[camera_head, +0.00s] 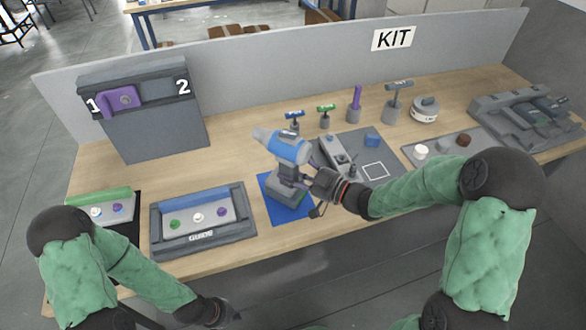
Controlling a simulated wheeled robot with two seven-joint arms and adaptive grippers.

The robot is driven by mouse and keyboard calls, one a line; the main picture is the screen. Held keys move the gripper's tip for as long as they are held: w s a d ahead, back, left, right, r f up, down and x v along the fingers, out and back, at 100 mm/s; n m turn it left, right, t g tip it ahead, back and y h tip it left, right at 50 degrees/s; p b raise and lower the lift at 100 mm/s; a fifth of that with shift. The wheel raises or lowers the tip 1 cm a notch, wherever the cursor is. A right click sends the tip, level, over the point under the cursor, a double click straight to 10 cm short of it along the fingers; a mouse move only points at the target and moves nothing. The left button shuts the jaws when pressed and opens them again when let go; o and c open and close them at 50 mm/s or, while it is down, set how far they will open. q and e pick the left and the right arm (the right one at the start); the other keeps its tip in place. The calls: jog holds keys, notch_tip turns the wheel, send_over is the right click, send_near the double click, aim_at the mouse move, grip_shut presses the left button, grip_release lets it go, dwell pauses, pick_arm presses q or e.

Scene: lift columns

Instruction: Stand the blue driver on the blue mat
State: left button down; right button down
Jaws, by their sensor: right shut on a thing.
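The blue driver (288,148) is a power drill with a blue body, a light grey nose pointing left and a dark grey handle and base. It is upright over the blue mat (291,214), with its base within or above the mat's area. I cannot tell whether the base touches the mat. My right gripper (312,181) comes in from the right and is shut on the driver's handle. My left gripper (228,314) is low at the bottom of the view, off the table's front edge and away from the driver. Its fingers are too unclear to read.
A guide tray (201,238) with coloured knobs stands left of the mat. A grey panel (374,168) with a fixture is close on the right. Small T-handled tools (326,116) stand behind. A grey box (155,130) with a purple latch stands back left.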

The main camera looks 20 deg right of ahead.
jog(key=shift+f, duration=0.15)
dwell(0.4)
jog(key=shift+c, duration=1.7)
grip_release()
jog(key=shift+s+f, duration=0.1)
jog(key=shift+f, duration=0.1)
jog(key=v, duration=1.2)
jog(key=shift+r, duration=0.25)
